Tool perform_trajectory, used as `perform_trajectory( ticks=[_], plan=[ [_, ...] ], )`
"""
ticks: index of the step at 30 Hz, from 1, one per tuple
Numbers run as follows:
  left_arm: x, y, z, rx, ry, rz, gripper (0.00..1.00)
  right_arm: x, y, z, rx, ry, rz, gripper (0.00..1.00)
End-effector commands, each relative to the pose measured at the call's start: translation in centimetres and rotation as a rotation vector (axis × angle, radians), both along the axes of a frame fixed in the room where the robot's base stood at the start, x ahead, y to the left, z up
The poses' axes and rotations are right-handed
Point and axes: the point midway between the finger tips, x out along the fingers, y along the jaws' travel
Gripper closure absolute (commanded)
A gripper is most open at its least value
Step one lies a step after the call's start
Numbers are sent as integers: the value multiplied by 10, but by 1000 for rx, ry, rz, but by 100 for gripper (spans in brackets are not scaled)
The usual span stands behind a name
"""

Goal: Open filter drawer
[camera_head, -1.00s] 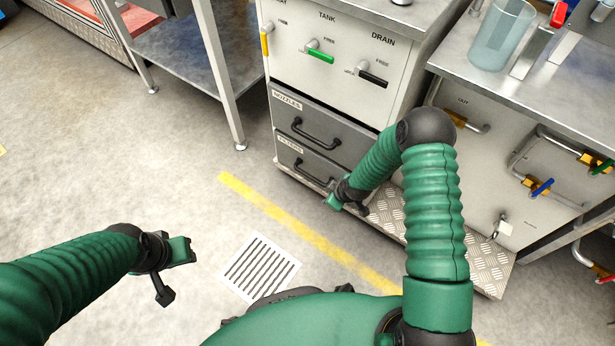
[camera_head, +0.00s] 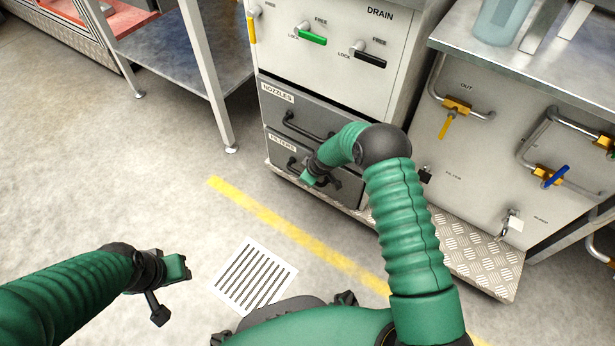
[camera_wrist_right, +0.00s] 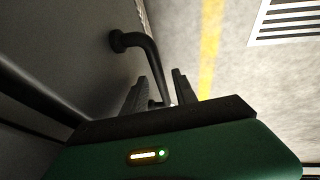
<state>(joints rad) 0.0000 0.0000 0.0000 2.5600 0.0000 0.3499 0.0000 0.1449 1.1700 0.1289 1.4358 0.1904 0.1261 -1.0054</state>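The grey filter drawer (camera_head: 346,190), labelled FILTERS, is the lower of two drawers in the cabinet and looks shut. Its black bar handle (camera_head: 292,164) is partly hidden by my right gripper (camera_head: 310,179). In the right wrist view, the handle (camera_wrist_right: 150,52) bends out from the drawer front and runs between the two dark fingers of my right gripper (camera_wrist_right: 158,82). The fingers stand apart with gaps visible beside the bar. My left gripper (camera_head: 178,268) hangs over the floor at the lower left, away from the cabinet; its finger gap is not clear.
The nozzles drawer (camera_head: 345,127) sits directly above, shut. A tread-plate ledge (camera_head: 470,262) runs along the cabinet base at right. A steel table leg (camera_head: 215,100) stands left of the cabinet. The floor in front is clear, with a yellow line (camera_head: 290,235) and a grate (camera_head: 255,276).

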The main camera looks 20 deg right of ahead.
Motion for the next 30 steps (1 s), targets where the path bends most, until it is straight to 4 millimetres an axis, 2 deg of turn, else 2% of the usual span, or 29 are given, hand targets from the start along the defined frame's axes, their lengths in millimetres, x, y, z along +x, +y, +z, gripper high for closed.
perform_trajectory(
  ticks=[1,7,30],
  plan=[
    [0,0,0,0,0,0,64,0,0,0,0,0,0,74],
    [0,0,0,0,0,0,64,0,0,0,0,0,0,100],
    [0,0,0,0,0,0,64,-1,0,-1,0,1,-1,100]
  ],
)
